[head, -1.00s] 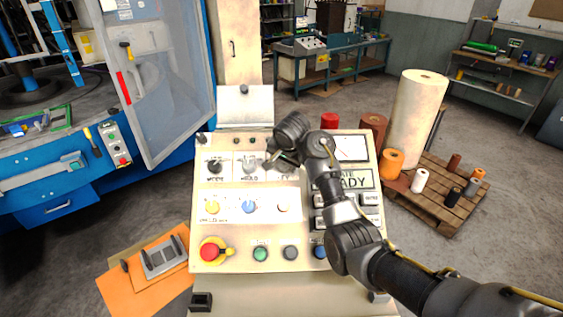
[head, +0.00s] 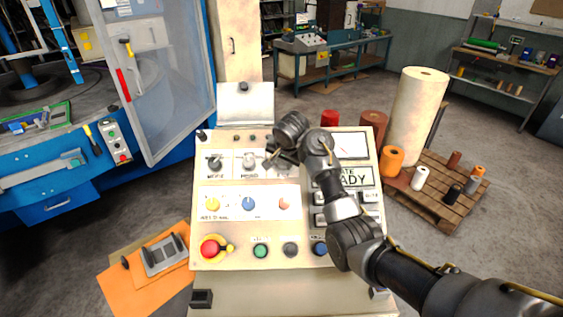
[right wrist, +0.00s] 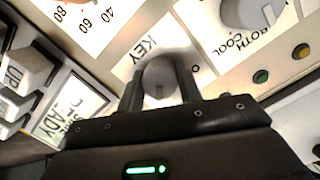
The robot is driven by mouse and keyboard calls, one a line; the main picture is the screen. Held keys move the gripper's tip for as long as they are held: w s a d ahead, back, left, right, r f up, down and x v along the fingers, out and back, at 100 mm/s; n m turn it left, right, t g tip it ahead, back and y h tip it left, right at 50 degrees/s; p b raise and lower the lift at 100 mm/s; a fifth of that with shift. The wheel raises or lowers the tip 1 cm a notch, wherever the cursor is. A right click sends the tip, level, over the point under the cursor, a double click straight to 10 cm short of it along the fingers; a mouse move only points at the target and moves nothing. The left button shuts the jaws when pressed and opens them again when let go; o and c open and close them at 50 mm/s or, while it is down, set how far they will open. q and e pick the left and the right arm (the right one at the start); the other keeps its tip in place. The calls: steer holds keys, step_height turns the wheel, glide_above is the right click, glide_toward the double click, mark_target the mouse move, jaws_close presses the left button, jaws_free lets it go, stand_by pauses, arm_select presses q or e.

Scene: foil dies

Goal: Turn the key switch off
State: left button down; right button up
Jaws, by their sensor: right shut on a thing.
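The key switch (right wrist: 160,78) shows in the right wrist view as a round grey switch under a KEY label. My right gripper (right wrist: 158,95) has its two fingers on either side of it and is shut on it. In the head view my right gripper (head: 270,160) is at the upper row of the cream control panel (head: 200,185), where it and my arm hide the key switch. Which mark the key points to is hard to tell. My left gripper is not in view.
Left of the gripper are two selector knobs, one dark (head: 215,164) and one light (head: 249,161). Below are small coloured knobs, a red emergency stop button (head: 209,249) and a green button (head: 260,251). A READY display (head: 362,177) lies just right of my arm.

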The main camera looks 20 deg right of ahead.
steer(key=n, duration=0.4)
steer(key=shift+n+g+h, duration=0.3)
steer(key=shift+n, duration=0.1)
steer(key=n, duration=0.4)
steer(key=shift+h, duration=0.4)
steer(key=n, duration=0.4)
steer(key=shift+a+n+h, duration=0.1)
steer(key=shift+n+h, duration=0.2)
steer(key=shift+a+n+h, duration=0.1)
steer(key=shift+n+h, duration=0.2)
steer(key=shift+n, duration=1.5)
steer(key=shift+f, duration=0.1)
steer(key=o, duration=1)
steer(key=shift+a, duration=0.1)
